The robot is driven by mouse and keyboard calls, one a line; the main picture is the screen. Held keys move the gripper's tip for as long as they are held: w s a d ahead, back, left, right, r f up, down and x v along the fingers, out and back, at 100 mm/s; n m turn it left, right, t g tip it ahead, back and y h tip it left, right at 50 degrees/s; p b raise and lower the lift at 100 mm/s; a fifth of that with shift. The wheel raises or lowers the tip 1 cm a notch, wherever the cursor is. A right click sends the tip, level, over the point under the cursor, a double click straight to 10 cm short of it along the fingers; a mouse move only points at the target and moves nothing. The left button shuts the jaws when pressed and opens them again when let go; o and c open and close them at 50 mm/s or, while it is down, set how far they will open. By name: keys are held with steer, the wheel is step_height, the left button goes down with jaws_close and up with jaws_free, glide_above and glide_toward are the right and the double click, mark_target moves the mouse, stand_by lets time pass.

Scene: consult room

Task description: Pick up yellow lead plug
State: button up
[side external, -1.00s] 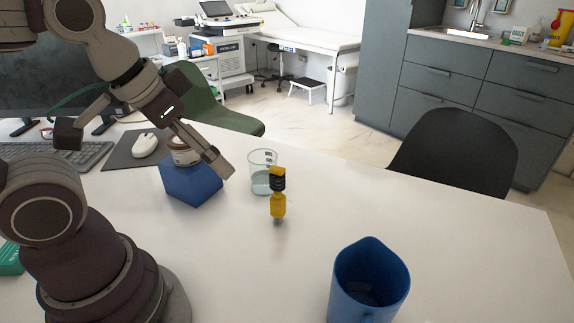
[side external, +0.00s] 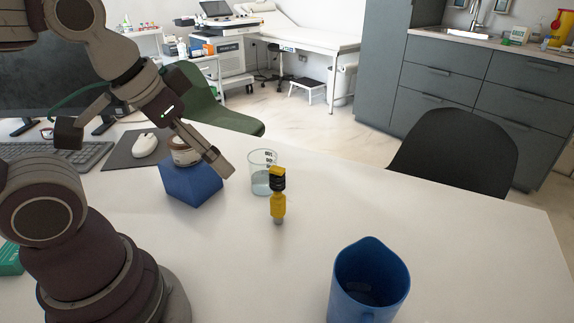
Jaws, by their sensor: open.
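The yellow lead plug (side external: 278,203) stands upright on the white table, with a black band near its yellow top. My gripper (side external: 150,155) is to its left, with its two fingers spread wide apart. The gripper is open and holds nothing. The plug is apart from the nearer finger, a short way to its right.
A blue block (side external: 190,186) with a small jar (side external: 184,152) on it is by the right finger. A clear beaker (side external: 262,172) stands just behind the plug. A blue cup (side external: 368,285) stands at the front right. A mouse (side external: 145,145) lies at the left. The table's right side is clear.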

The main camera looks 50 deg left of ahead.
steer(key=c, duration=0.3)
steer(key=m+g, duration=0.5)
steer(key=m, duration=1.6)
glide_above(277, 168)
steer(key=shift+s+f, duration=0.2)
steer(key=shift+f, duration=0.25)
steer(key=shift+s+f, duration=0.2)
steer(key=shift+f, duration=0.25)
steer(key=shift+w+a+f+m+g, duration=0.15)
steer(key=shift+f+m, duration=0.2)
steer(key=shift+f, duration=0.05)
steer(key=shift+w+a+f+m+g, duration=0.1)
steer(key=shift+w+f+m+g, duration=0.05)
steer(key=shift+f+m, duration=0.25)
steer(key=f, duration=0.9)
steer(key=shift+d+f, duration=0.3)
